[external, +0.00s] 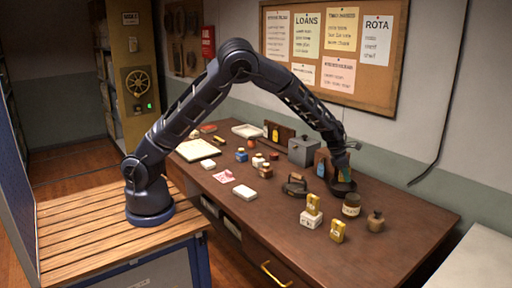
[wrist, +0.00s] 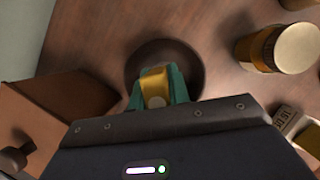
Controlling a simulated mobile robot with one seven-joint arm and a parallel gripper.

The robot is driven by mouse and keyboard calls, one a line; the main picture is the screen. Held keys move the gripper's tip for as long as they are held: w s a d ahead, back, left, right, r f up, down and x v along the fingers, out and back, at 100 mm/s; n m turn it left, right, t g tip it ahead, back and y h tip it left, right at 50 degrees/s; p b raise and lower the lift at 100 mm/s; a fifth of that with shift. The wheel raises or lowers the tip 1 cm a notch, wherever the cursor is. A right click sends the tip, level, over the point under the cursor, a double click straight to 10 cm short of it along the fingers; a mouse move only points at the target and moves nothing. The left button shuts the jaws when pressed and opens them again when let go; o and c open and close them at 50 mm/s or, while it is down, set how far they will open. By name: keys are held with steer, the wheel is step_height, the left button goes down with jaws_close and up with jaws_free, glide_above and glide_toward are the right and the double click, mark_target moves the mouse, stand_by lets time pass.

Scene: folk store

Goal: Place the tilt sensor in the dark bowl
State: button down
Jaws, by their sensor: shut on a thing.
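The dark bowl (external: 343,188) sits on the brown table toward its right side, and its round rim shows in the wrist view (wrist: 165,46). My gripper (external: 346,172) is right above the bowl, pointing down. In the wrist view its teal fingers (wrist: 157,88) are shut on a small yellow piece (wrist: 154,80) with a pale round end, which I take to be the tilt sensor. The piece overlaps the bowl's inside in that view. I cannot tell whether it touches the bowl's bottom. In the external view the piece is hidden by the gripper and bowl.
A labelled jar (external: 351,205) and a brown bottle (external: 375,222) stand in front right of the bowl. A dark iron (external: 295,185) is to its left. A wooden box (wrist: 60,110) is close by in the wrist view. Yellow boxes (external: 338,231) stand nearer the front.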

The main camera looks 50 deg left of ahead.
mark_target(343, 181)
steer(key=shift+f, duration=2.75)
steer(key=c, duration=1.6)
jaws_free()
steer(key=shift+f, duration=0.1)
